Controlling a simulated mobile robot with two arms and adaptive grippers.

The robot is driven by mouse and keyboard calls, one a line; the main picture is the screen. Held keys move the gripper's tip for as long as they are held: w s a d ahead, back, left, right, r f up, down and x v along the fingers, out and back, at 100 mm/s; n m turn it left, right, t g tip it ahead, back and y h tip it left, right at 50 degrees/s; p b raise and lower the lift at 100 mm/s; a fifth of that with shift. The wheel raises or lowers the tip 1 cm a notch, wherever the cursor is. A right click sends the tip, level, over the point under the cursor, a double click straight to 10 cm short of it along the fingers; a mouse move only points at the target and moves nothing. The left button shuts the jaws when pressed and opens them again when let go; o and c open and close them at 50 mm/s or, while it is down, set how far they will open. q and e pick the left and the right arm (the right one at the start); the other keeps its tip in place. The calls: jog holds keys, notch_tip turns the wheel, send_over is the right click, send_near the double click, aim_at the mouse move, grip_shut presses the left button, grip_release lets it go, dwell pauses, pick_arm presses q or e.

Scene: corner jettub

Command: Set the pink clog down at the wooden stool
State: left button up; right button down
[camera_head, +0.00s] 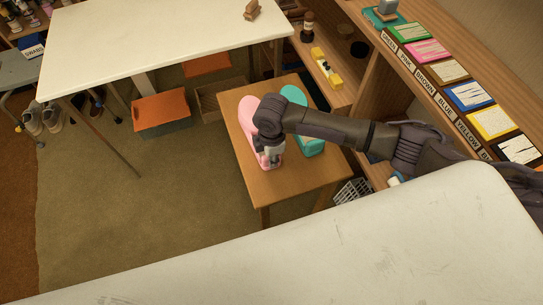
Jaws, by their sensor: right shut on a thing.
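The pink clog (247,112) is at the wooden stool (285,184), over the left half of its top. My right gripper (268,156) is shut on the pink clog near its front end, and my right arm comes in from the right across the stool. I cannot tell whether the clog touches the stool top. A teal clog (307,145) lies on the stool to the right of the pink one, partly hidden by my arm. My left gripper does not show.
A white table (160,38) stands at the back left and a white surface (300,260) fills the front. A shelf with labelled colour cards (470,95) runs along the right. An orange-lidded box (161,112) stands on the floor.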

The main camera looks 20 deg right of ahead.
jog(key=c, duration=1.1)
grip_release()
jog(key=shift+o, duration=0.2)
jog(key=shift+r, duration=0.1)
notch_tip(320, 180, up, 12)
jog(key=p, duration=0.1)
jog(key=shift+p, duration=0.3)
